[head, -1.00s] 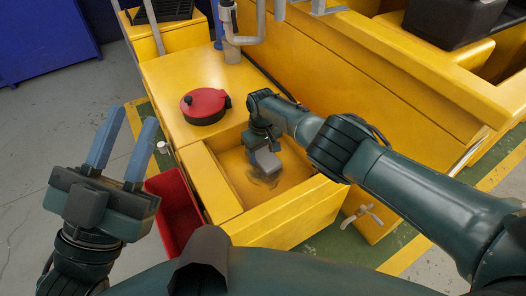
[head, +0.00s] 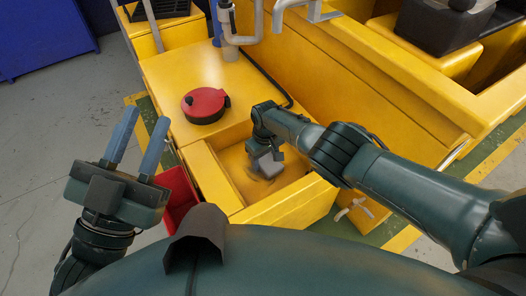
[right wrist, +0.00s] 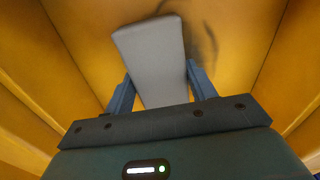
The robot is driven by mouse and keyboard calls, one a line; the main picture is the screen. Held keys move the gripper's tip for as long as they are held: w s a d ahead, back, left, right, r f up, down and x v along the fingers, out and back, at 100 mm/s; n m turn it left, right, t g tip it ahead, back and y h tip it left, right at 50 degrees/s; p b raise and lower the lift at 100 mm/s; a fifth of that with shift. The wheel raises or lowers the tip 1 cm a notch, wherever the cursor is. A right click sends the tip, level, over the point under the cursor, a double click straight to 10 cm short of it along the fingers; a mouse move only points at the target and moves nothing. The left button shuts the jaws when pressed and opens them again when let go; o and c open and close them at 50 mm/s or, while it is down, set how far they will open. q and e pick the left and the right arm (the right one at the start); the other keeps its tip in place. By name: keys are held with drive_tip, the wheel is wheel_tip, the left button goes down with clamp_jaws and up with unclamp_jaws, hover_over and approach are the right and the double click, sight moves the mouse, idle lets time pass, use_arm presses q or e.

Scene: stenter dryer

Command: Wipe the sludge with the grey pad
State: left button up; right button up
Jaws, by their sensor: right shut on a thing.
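The grey pad (head: 268,168) is in my right gripper (head: 262,158), inside the yellow open basin. In the right wrist view the pad (right wrist: 152,60) sits between the two blue fingers of my right gripper (right wrist: 158,88), which are shut on it. The sludge (head: 258,178) is a dark smear on the basin floor, beside and partly behind the pad. In the right wrist view the sludge (right wrist: 205,42) shows as a dark curved streak right of the pad. I cannot tell if the pad touches the floor. My left gripper (head: 140,138) is open and empty, left of the machine.
The basin's yellow walls (head: 209,184) stand close around my right gripper. A red round lid (head: 205,105) lies on the yellow deck behind. A red bin (head: 180,199) stands left of the basin. Pipes (head: 240,32) rise at the back. Grey floor is free at left.

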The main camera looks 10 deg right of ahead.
sight(274, 168)
drive_tip(key=shift+s+d+f+p, duration=0.1)
drive_tip(key=shift+s+d+p, duration=0.2)
drive_tip(key=shift+s+p, duration=0.45)
drive_tip(key=shift+s+d+f+p, duration=0.1)
drive_tip(key=shift+s+d+p, duration=0.2)
drive_tip(key=shift+s+p, duration=0.4)
drive_tip(key=shift+s+d+p, duration=0.2)
drive_tip(key=shift+s+p, duration=0.2)
drive_tip(key=shift+p, duration=0.45)
drive_tip(key=shift+s+d+p, duration=0.1)
drive_tip(key=shift+s+p, duration=0.2)
drive_tip(key=shift+s+d+r+p, duration=0.1)
drive_tip(key=shift+s+p, duration=0.3)
drive_tip(key=shift+p, duration=0.2)
drive_tip(key=shift+s+d+r+p, duration=0.1)
drive_tip(key=shift+s+p, duration=0.25)
drive_tip(key=shift+p, duration=0.2)
drive_tip(key=shift+s+d+p, duration=0.2)
drive_tip(key=shift+s+p, duration=0.35)
drive_tip(key=shift+p, duration=0.1)
drive_tip(key=shift+s+d+f, duration=0.15)
drive_tip(key=shift+s, duration=0.15)
